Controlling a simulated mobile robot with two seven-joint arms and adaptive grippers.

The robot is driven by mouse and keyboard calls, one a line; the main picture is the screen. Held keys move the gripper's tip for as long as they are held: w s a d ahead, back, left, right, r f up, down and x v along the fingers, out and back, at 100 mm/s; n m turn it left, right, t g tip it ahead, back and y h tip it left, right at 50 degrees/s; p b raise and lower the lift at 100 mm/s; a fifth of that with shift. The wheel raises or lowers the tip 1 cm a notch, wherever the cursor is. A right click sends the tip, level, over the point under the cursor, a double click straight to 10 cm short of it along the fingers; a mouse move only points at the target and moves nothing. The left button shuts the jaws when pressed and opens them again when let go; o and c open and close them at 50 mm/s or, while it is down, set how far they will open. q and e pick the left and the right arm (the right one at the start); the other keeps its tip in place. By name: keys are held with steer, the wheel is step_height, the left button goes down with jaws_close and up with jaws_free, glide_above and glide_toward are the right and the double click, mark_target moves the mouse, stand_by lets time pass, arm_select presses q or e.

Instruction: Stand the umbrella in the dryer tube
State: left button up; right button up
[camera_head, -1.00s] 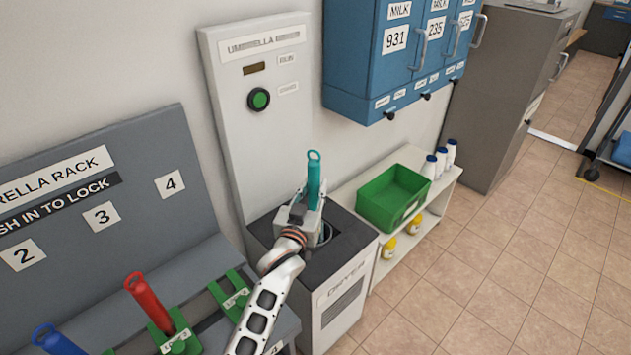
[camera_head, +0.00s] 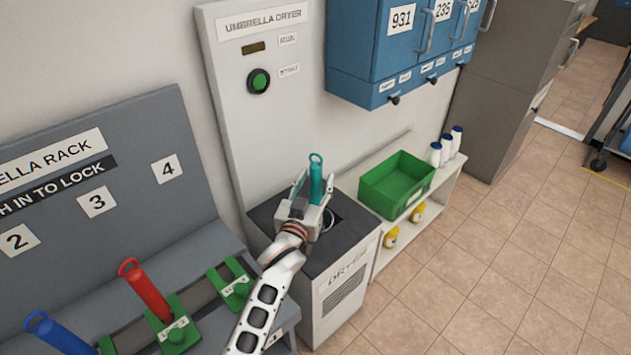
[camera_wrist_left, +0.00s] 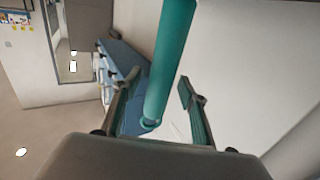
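The teal umbrella handle (camera_head: 316,180) stands upright over the top of the umbrella dryer (camera_head: 345,250). Its lower part is hidden by my gripper. A round dark opening, the dryer tube (camera_head: 329,220), shows partly just beside and below my gripper. My left gripper (camera_head: 313,187) is around the handle with its fingers spread. In the left wrist view the teal handle (camera_wrist_left: 170,65) passes between the two fingers (camera_wrist_left: 160,103), with gaps on both sides. My right gripper is not in view.
The umbrella rack (camera_head: 90,190) at left holds a red-handled (camera_head: 145,290) and a blue-handled umbrella (camera_head: 58,335). A green bin (camera_head: 397,185) and white bottles (camera_head: 446,148) stand on a low shelf to the right. Blue mailboxes (camera_head: 390,50) hang above. Floor at right is clear.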

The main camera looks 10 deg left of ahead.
arm_select(q)
steer(key=shift+f, duration=0.15)
steer(key=s, duration=1.2)
steer(key=shift+a, duration=0.2)
